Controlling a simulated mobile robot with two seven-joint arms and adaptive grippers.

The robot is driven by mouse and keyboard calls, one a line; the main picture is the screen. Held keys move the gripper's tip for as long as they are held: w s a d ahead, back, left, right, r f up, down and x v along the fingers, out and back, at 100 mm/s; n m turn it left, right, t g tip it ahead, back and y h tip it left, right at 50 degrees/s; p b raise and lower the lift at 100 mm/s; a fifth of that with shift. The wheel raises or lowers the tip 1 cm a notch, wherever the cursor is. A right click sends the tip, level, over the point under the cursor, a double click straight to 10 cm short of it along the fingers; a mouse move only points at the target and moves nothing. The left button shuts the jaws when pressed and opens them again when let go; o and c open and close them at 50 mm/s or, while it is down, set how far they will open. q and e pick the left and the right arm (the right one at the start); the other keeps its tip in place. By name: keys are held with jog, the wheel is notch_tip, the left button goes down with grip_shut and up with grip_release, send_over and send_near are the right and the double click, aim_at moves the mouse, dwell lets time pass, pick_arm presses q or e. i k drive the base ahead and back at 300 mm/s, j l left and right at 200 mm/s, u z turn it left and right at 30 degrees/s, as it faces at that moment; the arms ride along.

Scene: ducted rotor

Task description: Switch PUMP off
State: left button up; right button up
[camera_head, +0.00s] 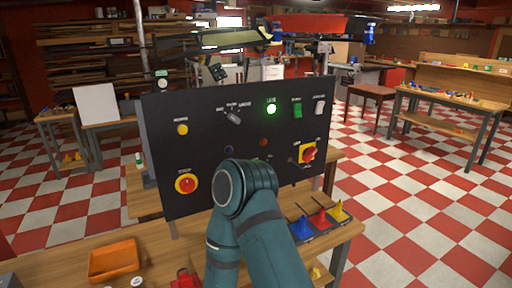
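A black control panel (204,150) stands upright on the bench. A green rocker switch (297,111) and a white rocker switch (320,107) sit at its upper right. Their small labels are too blurred for me to tell surely which is PUMP. One of my teal arms reaches up from the bottom centre and covers the panel's lower middle. Its gripper is hidden behind the arm, so I cannot see its fingers or any contact. No other gripper shows.
The panel also carries a selector knob (233,117), a yellow button (182,129), a red stop button (186,184) and a red-yellow rotary switch (308,153). An orange tray (113,261) and blue, red and yellow pieces (321,218) lie on the bench.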

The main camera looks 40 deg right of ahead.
aim_at(297, 108)
jog(key=i+j+z, duration=0.1)
jog(key=j+z, duration=0.35)
jog(key=i+l+z, duration=0.15)
jog(key=z, duration=0.25)
jog(key=i+z, duration=0.15)
jog(key=z, duration=0.2)
jog(key=i+l+z, duration=0.1)
jog(key=z, duration=0.3)
jog(key=i+j, duration=0.05)
jog(key=i, duration=0.05)
